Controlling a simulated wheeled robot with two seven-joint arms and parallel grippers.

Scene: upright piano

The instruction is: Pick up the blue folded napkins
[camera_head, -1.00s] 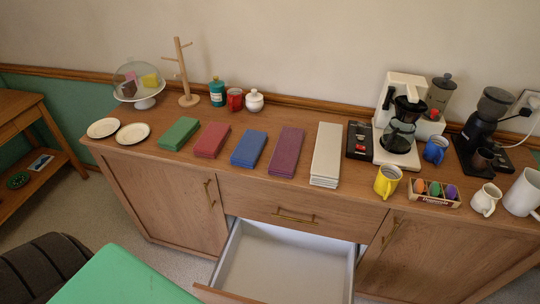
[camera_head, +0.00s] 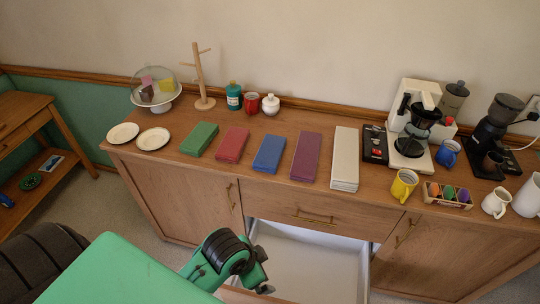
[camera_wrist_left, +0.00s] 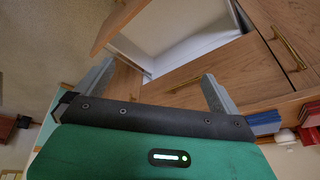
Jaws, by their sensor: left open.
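The blue folded napkins (camera_head: 268,153) lie in a flat stack on the wooden sideboard, between the red napkins (camera_head: 232,144) and the purple napkins (camera_head: 306,156). In the left wrist view a blue stack (camera_wrist_left: 264,122) shows at the right edge of the cabinet. My left gripper (camera_head: 264,284) is in front of the sideboard, low over the open drawer and below the napkins. In the left wrist view its two fingers (camera_wrist_left: 155,88) are spread apart with nothing between them. My right gripper is not in view.
The open white drawer (camera_head: 310,262) juts out under the counter. Green napkins (camera_head: 200,138) and cream napkins (camera_head: 345,160) flank the row. Two plates (camera_head: 153,139) lie left.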

